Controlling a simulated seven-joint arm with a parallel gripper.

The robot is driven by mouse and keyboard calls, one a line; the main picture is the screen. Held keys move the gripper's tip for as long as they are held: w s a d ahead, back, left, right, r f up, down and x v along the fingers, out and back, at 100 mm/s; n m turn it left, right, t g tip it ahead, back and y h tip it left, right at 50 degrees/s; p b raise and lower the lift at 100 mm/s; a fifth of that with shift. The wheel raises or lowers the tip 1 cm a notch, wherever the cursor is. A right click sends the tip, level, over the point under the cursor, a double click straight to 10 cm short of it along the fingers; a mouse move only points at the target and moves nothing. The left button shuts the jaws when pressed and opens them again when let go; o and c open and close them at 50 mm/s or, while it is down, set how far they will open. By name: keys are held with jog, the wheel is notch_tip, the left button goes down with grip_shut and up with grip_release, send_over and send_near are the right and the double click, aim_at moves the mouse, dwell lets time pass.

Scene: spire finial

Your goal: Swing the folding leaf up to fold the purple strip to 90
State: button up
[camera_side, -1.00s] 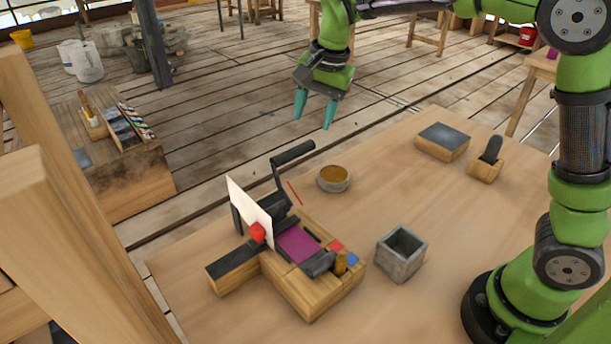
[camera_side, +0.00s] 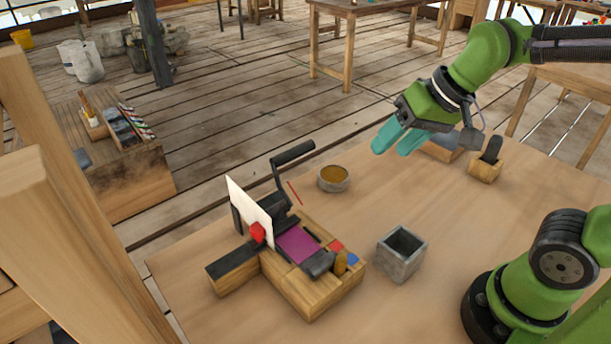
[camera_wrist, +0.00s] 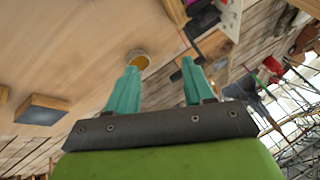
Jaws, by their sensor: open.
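The purple strip (camera_side: 298,244) lies flat in a wooden folding jig (camera_side: 308,290) on the table in the side view. A black handle (camera_side: 293,153) stands on an upright arm at the jig's back; I take it to belong to the folding leaf, whose hinge I cannot make out. A white upright panel (camera_side: 250,212) with a red knob (camera_side: 258,232) stands at the strip's left. My gripper (camera_side: 392,143), with teal fingers, is open and empty above the table's back, right of the jig and apart from it. Its fingers also show in the wrist view (camera_wrist: 157,90).
A round bowl with amber contents (camera_side: 334,178) stands behind the jig. A grey square pot (camera_side: 401,254) stands to its right. A dark-topped block (camera_side: 440,152) and a wooden holder with a dark piece (camera_side: 486,160) are at the back right. The table's middle right is clear.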

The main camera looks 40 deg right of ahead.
jog(key=w+a+r+n+g+h, duration=0.1)
jog(key=w+a+n+g, duration=0.1)
jog(key=w+a, duration=0.4)
jog(key=w+a+r+n+g+h, duration=0.1)
jog(key=w+a+n+g, duration=0.2)
jog(key=a, duration=1.1)
jog(key=w+n, duration=0.2)
jog(key=w, duration=0.1)
jog(key=shift+a+r, duration=0.15)
jog(key=shift+r, duration=0.05)
jog(key=shift+w, duration=0.1)
dwell(0.3)
